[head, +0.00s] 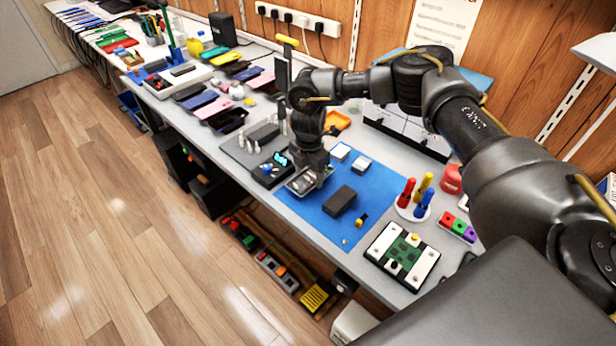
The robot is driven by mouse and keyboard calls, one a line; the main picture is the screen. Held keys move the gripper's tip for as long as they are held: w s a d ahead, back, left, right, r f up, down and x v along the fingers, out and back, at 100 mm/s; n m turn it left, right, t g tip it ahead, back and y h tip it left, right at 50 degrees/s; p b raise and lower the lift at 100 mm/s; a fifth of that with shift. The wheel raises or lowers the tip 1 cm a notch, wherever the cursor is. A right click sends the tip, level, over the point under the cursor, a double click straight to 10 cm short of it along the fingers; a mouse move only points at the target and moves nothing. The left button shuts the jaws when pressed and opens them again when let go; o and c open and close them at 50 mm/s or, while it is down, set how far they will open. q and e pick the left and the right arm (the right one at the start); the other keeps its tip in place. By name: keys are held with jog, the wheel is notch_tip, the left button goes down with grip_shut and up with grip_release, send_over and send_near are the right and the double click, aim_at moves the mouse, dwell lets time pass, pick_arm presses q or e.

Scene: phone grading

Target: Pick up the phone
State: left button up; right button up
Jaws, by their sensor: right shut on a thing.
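My right gripper (314,176) reaches down over the left edge of the blue mat (300,210). It is shut on a flat dark phone-like thing (299,185) with a pale rim, low over the mat and bench edge. The gripper hides part of it, and I cannot tell whether it touches the surface. A dark block (339,200) lies on the mat just right of the gripper. Several other phone-like slabs (213,107) lie in rows farther along the bench. My left gripper is not in view.
Red, yellow and blue-handled tools (422,205) and a green circuit board in a fixture (402,255) are to the right. The mat's front part is mostly clear.

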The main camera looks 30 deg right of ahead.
aim_at(309, 178)
jog(key=shift+r, duration=0.6)
notch_tip(309, 178, up, 2)
jog(key=shift+r, duration=0.1)
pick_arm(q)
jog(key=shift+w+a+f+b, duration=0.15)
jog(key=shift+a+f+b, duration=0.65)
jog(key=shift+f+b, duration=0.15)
pick_arm(e)
jog(key=s+a+r, duration=0.9)
jog(key=s+r, duration=0.1)
jog(key=shift+s+a, duration=0.15)
jog(key=shift+s, duration=0.15)
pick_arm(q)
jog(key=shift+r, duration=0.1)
